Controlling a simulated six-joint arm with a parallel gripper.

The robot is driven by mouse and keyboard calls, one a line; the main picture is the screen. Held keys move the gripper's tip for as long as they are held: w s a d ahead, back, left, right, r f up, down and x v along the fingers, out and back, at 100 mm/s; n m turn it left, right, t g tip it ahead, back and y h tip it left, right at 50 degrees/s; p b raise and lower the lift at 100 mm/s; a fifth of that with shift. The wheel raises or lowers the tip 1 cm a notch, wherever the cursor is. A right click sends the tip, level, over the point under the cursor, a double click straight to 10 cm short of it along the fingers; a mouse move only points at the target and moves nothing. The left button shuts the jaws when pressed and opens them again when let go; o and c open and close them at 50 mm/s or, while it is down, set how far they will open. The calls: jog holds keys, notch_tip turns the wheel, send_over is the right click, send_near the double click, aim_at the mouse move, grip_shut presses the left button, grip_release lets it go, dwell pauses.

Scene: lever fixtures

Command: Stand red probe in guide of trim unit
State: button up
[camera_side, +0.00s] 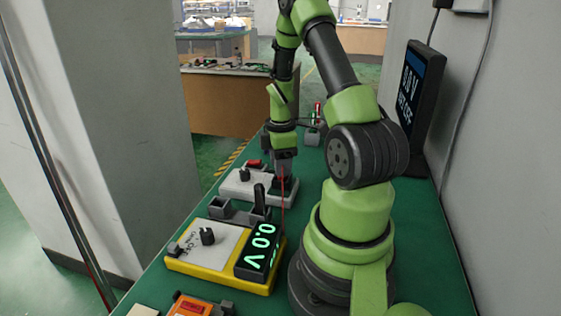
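My gripper (284,176) points down over the right end of a white unit (237,186). That unit has a black knob, a red part and a dark block at its right end, and may be the trim unit; no label is readable. A thin red line (282,205) runs down from my gripper toward the yellow-framed meter (215,255). I cannot tell whether it is the red probe or its lead. My fingers are too small and dark to show whether they are open or shut on something. A small red upright piece (318,108) stands farther back by a grey block (312,138).
The meter's display (260,248) reads 0.0 V. A grey holder (232,212) with a black upright piece stands between meter and white unit. An orange device (188,305) lies at the front. A dark monitor (420,90) stands at the right. The green bench (160,285) has a left edge.

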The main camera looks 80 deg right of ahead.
jog(key=shift+o, duration=0.3)
jog(key=shift+r, duration=0.15)
notch_tip(320, 180, up, 11)
jog(key=shift+r, duration=0.5)
jog(key=w+a+r+m+t, duration=0.35)
jog(key=a+r, duration=0.35)
jog(key=a, duration=0.4)
jog(key=s+a+r+m+t+y, duration=0.1)
jog(key=s+a+r+m+t, duration=0.1)
jog(key=a, duration=0.5)
jog(key=s+a+r+m+t+y, duration=0.1)
jog(key=s+a+m, duration=0.3)
jog(key=a, duration=0.4)
jog(key=shift+r+t, duration=0.35)
jog(key=shift+r, duration=0.3)
